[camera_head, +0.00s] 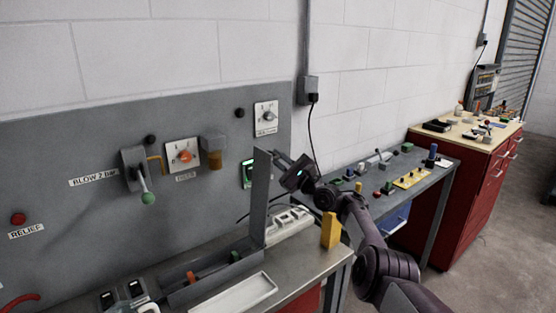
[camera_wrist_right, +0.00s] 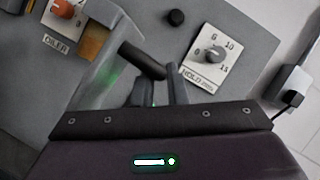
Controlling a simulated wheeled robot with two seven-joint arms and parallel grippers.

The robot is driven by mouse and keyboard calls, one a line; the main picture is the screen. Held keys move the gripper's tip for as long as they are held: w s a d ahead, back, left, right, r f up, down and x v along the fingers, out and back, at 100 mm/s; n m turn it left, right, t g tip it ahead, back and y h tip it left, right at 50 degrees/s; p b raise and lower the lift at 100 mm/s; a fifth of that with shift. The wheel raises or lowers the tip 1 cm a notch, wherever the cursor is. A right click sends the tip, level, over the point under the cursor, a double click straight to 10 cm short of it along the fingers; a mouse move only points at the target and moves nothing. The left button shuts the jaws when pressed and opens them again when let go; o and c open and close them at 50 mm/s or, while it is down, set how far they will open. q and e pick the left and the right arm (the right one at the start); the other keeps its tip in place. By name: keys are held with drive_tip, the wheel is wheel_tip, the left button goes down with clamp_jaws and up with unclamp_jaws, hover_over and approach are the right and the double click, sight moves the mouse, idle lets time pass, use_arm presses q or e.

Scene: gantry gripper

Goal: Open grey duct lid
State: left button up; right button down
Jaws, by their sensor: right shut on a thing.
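The grey duct (camera_head: 215,276) sits on the bench at the lower middle of the head view. Its grey lid (camera_head: 260,200) stands nearly upright at the duct's right end, so the duct is open at the top. My right gripper (camera_head: 281,160) is at the lid's upper right edge, shut on a dark bar-like handle (camera_wrist_right: 143,60) beside the lid. In the wrist view the lid (camera_wrist_right: 92,88) shows as a grey panel left of my fingers (camera_wrist_right: 158,90). The exact contact is partly hidden. My left gripper is not in view.
Behind the lid, a grey wall panel (camera_head: 70,150) carries a green-knobbed lever (camera_head: 147,197), an orange oiler dial (camera_head: 184,157) and a HOLD dial (camera_wrist_right: 209,56). A yellow block (camera_head: 330,230) stands right of the duct. A white tray (camera_head: 233,294) lies in front.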

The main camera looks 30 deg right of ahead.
drive_tip(key=c, duration=1.5)
unclamp_jaws()
drive_tip(key=shift+s+d+r, duration=0.1)
drive_tip(key=shift+s, duration=0.05)
drive_tip(key=shift+o, duration=0.2)
drive_tip(key=p+v, duration=0.2)
drive_tip(key=v, duration=0.5)
drive_tip(key=shift+s+p, duration=0.35)
drive_tip(key=shift+d, duration=0.1)
